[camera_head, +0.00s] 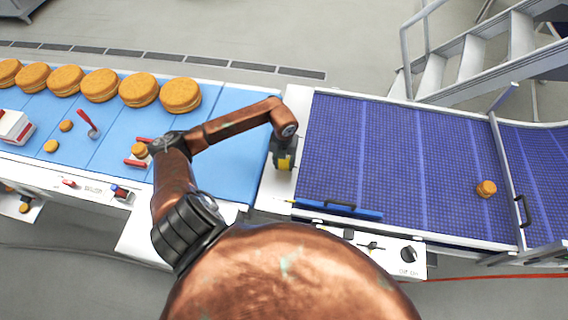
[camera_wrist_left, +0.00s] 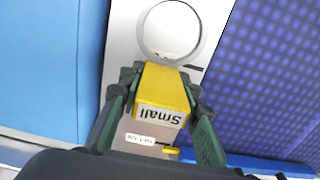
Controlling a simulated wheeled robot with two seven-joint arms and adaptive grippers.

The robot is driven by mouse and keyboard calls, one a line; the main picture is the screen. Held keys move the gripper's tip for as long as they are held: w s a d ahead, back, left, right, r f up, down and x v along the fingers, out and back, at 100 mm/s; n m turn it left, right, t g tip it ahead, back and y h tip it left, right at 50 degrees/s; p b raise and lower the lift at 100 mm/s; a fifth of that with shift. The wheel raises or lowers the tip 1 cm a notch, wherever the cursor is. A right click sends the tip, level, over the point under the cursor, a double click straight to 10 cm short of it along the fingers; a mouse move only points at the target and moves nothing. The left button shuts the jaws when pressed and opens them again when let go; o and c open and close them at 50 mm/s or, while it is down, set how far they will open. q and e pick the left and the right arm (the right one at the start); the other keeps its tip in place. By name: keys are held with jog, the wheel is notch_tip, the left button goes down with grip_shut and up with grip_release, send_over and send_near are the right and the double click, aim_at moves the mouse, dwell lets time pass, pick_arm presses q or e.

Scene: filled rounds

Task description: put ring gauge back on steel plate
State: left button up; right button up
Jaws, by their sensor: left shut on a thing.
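My left gripper (camera_head: 284,160) is over the pale steel plate (camera_head: 298,98) between the light blue belt and the purple belt. In the left wrist view my left gripper (camera_wrist_left: 163,105) is shut on the yellow handle of the ring gauge (camera_wrist_left: 165,88), which reads "Small". Its grey ring points to the top of that view, over the plate (camera_wrist_left: 121,40). I cannot tell whether the gauge touches the plate. In the head view only a bit of yellow shows at the fingers, and my arm hides part of the plate. My right gripper is not in view.
Large filled rounds (camera_head: 100,85) line the back of the light blue belt (camera_head: 225,150); smaller ones and red-handled items lie nearer. One small round (camera_head: 486,188) sits on the purple belt (camera_head: 400,150). A blue bar (camera_head: 338,209) edges it. A label (camera_wrist_left: 140,139) is on the plate.

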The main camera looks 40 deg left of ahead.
pick_arm(q)
jog(key=o, duration=1.2)
jog(key=shift+r, duration=0.25)
notch_tip(320, 180, up, 12)
jog(key=shift+f+b, duration=0.15)
jog(key=shift+b, duration=0.6)
